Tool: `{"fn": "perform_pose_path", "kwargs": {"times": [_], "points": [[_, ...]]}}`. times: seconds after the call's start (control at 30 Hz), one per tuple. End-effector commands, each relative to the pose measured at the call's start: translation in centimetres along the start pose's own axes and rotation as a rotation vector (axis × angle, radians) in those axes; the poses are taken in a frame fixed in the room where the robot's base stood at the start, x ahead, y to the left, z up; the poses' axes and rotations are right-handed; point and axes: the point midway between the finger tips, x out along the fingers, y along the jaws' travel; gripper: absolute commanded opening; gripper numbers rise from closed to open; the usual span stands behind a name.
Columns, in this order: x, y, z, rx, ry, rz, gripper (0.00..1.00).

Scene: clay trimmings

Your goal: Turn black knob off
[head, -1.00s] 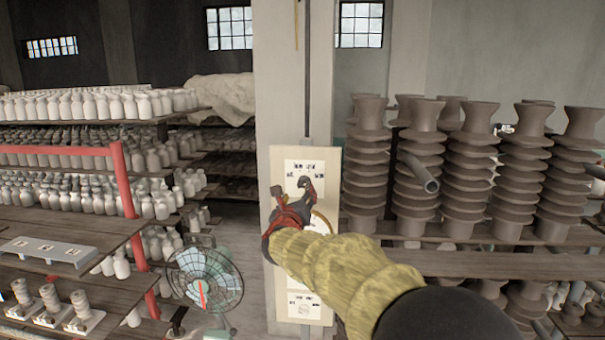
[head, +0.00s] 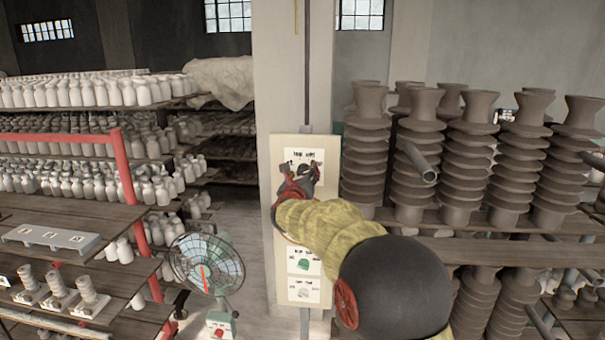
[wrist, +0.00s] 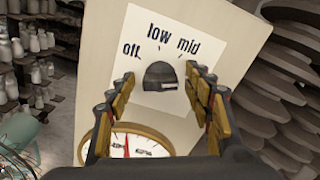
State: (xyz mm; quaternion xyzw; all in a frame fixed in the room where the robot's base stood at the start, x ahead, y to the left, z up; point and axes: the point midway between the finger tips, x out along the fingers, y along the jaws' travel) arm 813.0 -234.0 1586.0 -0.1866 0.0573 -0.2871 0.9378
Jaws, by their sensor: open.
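The black knob (wrist: 160,76) sits on a white label plate with "off", "low" and "mid" printed around its upper side. Its exact pointing direction is hard to tell. In the wrist view my gripper (wrist: 158,82) is open, with one finger left of the knob and the other close to its right side; I cannot tell whether either touches. The head view shows my gripper (head: 303,168) at the upper part of the cream panel (head: 282,262), largely covering the knob there.
A round gauge (wrist: 127,143) is below the knob. A green knob (head: 304,264) is lower on the panel. A standing fan (head: 207,268) is left of the panel.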

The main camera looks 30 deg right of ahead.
Motion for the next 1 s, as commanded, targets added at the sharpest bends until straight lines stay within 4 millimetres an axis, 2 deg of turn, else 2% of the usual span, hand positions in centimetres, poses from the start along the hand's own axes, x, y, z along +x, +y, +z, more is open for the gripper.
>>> {"fn": "perform_pose_path", "kwargs": {"times": [0.07, 0.8, 1.0], "points": [[-0.01, 0.0, 0.01, 0.0, 0.0, 0.0, 0.51], [-0.04, 0.01, 0.03, 0.0, 0.0, 0.0, 0.09], [-0.04, 0.02, 0.01, -0.008, 0.0, 0.0, 0.07]]}}
